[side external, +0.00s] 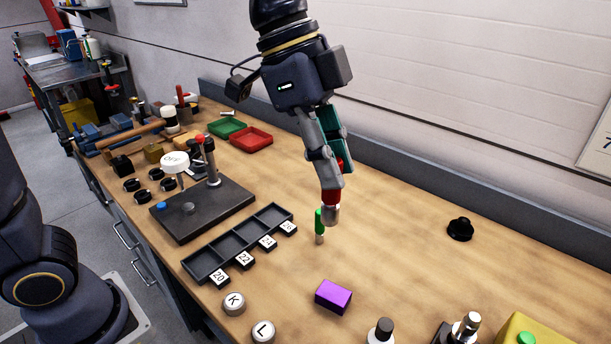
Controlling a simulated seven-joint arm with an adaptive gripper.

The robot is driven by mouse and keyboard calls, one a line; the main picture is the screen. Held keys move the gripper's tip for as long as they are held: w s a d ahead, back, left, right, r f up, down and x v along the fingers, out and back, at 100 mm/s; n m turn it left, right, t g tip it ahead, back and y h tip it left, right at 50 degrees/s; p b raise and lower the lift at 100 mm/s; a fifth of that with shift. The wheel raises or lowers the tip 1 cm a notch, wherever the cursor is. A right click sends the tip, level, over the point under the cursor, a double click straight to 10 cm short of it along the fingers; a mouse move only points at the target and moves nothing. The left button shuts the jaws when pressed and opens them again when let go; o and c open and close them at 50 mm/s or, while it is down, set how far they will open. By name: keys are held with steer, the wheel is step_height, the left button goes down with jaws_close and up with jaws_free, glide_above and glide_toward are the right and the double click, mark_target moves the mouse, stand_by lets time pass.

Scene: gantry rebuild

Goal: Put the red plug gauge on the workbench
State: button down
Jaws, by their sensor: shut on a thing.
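The red plug gauge (332,197) is in my gripper (330,180), with its red part just below the fingertips and its silver end pointing down. My gripper is shut on it and points down over the workbench (400,235). I cannot tell whether the silver end touches the wood. A green plug gauge (319,222) stands upright just left of the red one and overlaps it closely in this view.
A black tray with numbered compartments (209,262) and a dark stand base (180,222) lie left. A purple block (333,297) is in front, near knobs K (234,303) and L (263,331). A black knob (460,229) sits right, with clear wood between.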

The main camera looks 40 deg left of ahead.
step_height(320, 180, down, 11)
steer(key=s+d, duration=0.2)
steer(key=shift+m, duration=0.4)
steer(key=shift+w+d+f, duration=1.2)
steer(key=shift+w+f, duration=0.85)
steer(key=shift+f, duration=0.2)
steer(key=shift+w+d+f, duration=1.15)
steer(key=shift+w+f, duration=0.95)
steer(key=shift+f, duration=0.2)
steer(key=shift+w+d+f, duration=1.2)
steer(key=shift+w+f, duration=0.85)
steer(key=shift+f, duration=0.2)
steer(key=shift+f, duration=0.15)
steer(key=c, duration=1)
jaws_free()
